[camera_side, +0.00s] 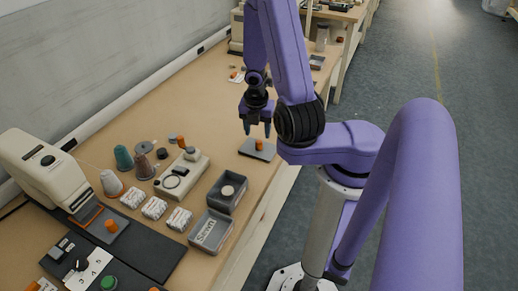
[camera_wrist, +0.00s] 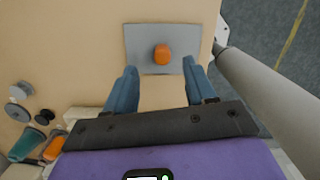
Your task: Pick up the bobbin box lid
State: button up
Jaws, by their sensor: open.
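The bobbin box lid (camera_side: 250,152) is a flat grey plate with an orange knob (camera_side: 259,144) on it. It lies on the wooden table near the edge by my arm. In the wrist view the lid (camera_wrist: 140,50) lies just beyond my fingertips, with its orange knob (camera_wrist: 161,54) roughly midway between them. My gripper (camera_side: 257,132) is open and empty, pointing down above the lid. In the wrist view my gripper (camera_wrist: 160,72) shows its two blue fingers spread apart, one on each side of the knob.
Thread cones (camera_side: 123,158), bobbins, white wadding rolls (camera_side: 154,208) and a sewing machine (camera_side: 45,170) are on the left. The table around the lid is mostly clear.

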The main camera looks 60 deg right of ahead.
aim_at(259, 142)
jog(key=shift+f, duration=0.15)
jog(key=shift+s+f, duration=0.15)
jog(key=shift+f, duration=1.25)
jog(key=shift+d+f, duration=0.2)
jog(key=shift+f, duration=0.8)
grip_shut()
